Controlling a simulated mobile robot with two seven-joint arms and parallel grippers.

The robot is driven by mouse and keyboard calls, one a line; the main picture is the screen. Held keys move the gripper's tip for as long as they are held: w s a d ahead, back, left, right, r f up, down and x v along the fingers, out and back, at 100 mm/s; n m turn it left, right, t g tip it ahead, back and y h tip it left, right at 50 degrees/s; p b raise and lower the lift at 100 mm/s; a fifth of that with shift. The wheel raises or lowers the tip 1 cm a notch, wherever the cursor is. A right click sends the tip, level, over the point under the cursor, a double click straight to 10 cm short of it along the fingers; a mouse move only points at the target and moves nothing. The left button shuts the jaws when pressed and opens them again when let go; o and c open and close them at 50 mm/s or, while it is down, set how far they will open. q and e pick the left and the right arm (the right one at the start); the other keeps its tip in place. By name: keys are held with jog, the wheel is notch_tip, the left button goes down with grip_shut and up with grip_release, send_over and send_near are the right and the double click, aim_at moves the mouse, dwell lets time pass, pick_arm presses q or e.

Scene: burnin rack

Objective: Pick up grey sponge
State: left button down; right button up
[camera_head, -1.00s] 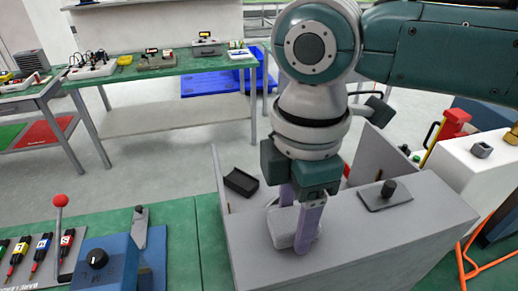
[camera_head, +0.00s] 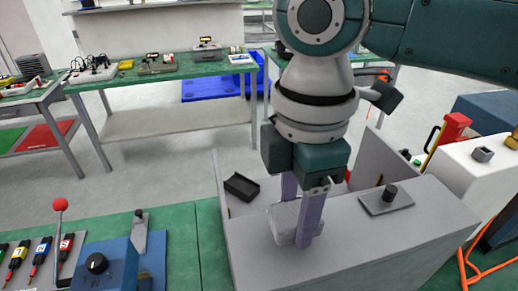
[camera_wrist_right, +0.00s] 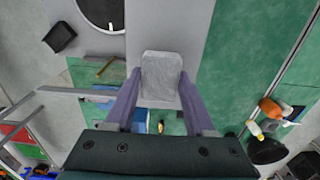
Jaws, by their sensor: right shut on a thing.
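The grey sponge (camera_head: 285,222) is a light grey block at the top of the grey box-like rack (camera_head: 355,240) in the head view. My right gripper (camera_head: 298,230) points down with its two purple fingers on either side of the sponge. It is shut on the sponge. In the right wrist view the sponge (camera_wrist_right: 161,76) sits between the two purple fingers (camera_wrist_right: 160,100). From these views I cannot tell whether the sponge touches the surface below. My left gripper is not in view.
A black tray (camera_head: 241,186) lies left of the sponge. A plate with a black knob (camera_head: 386,198) lies to its right on the rack top. An upright grey panel (camera_head: 372,160) stands behind. A blue box with a knob (camera_head: 105,268) and a red-ball lever (camera_head: 60,205) are at front left.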

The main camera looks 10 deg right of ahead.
aim_at(297, 212)
notch_tip(297, 212, up, 18)
jog(key=b, duration=0.1)
jog(key=shift+f, duration=0.1)
